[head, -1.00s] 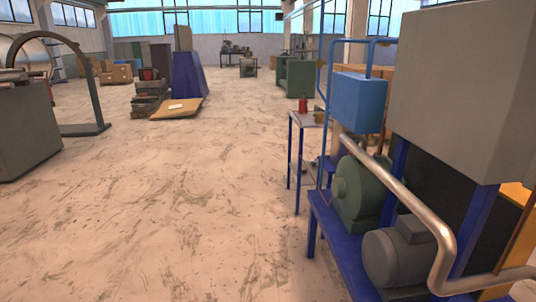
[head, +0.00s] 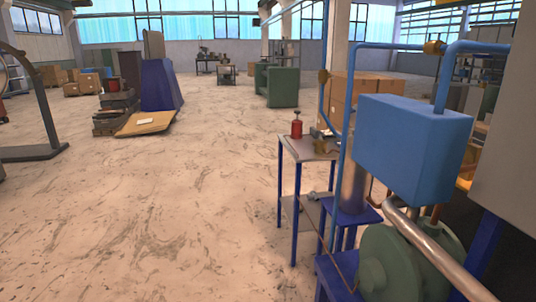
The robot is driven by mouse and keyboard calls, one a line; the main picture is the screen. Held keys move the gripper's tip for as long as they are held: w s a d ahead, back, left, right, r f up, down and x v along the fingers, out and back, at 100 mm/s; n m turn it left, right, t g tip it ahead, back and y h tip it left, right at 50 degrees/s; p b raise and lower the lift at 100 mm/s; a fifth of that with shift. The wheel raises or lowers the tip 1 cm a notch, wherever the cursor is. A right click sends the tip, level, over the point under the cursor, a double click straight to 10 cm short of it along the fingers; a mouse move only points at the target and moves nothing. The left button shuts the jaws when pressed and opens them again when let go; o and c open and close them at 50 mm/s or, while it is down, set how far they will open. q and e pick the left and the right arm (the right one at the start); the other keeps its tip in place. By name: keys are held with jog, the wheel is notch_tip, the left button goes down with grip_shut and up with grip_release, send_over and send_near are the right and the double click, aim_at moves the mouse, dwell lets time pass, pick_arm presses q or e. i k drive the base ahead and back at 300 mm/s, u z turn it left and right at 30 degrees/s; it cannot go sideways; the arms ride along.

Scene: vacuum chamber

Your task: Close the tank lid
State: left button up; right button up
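No tank lid can be made out for certain in the head view. A blue box-shaped vessel (head: 405,148) with blue pipes stands at the right, above a green rounded machine housing (head: 385,265). I cannot tell whether it is the tank. A dark curved frame (head: 45,112) stands at the left edge, with a small part of a rounded object behind it, cut off by the picture. Neither of my grippers is in view.
A small blue-legged table (head: 312,148) with a red can (head: 297,128) stands right of centre. A blue tapered block (head: 160,85), a tan flat piece (head: 145,123) and a green cabinet (head: 280,86) stand farther off. The floor (head: 170,210) ahead and left is open.

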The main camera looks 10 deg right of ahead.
aim_at(352, 115)
jog(key=i, duration=2.65)
jog(key=z, duration=2.95)
